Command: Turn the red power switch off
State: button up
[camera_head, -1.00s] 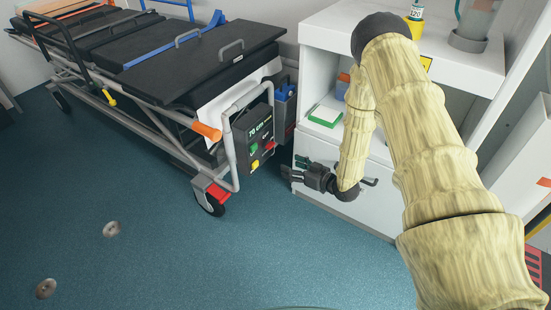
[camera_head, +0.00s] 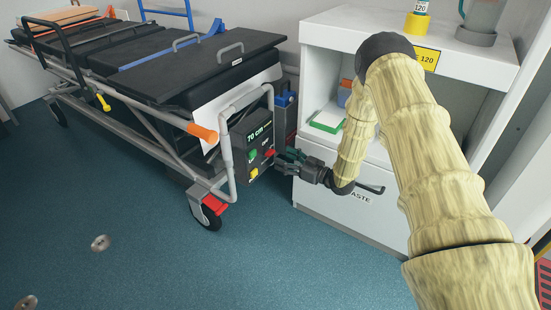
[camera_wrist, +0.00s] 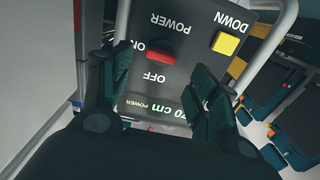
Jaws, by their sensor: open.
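The red power switch (camera_wrist: 155,54) is on the dark control panel (camera_wrist: 185,70), upside down in the wrist view. The switch lies roughly crosswise there, its left end beside the partly covered ON label, with OFF below it. In the head view the red switch (camera_head: 270,153) is small, at the panel's right, just left of my gripper (camera_head: 281,160). My gripper is open, its fingers spread on both sides of the switch in the wrist view (camera_wrist: 163,66). Nothing is between the fingers. I cannot tell whether they touch the panel.
A yellow DOWN button (camera_wrist: 226,43) is near the switch, and a green button (camera_head: 252,155) shows in the head view. The stretcher's grey tube frame (camera_head: 228,160) loops around the panel. A white cabinet (camera_head: 340,215) stands close at right. Open floor lies front left.

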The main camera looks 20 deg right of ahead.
aim_at(273, 153)
jog(key=shift+b+x, duration=0.7)
jog(key=shift+x, duration=1.8)
jog(key=c, duration=1)
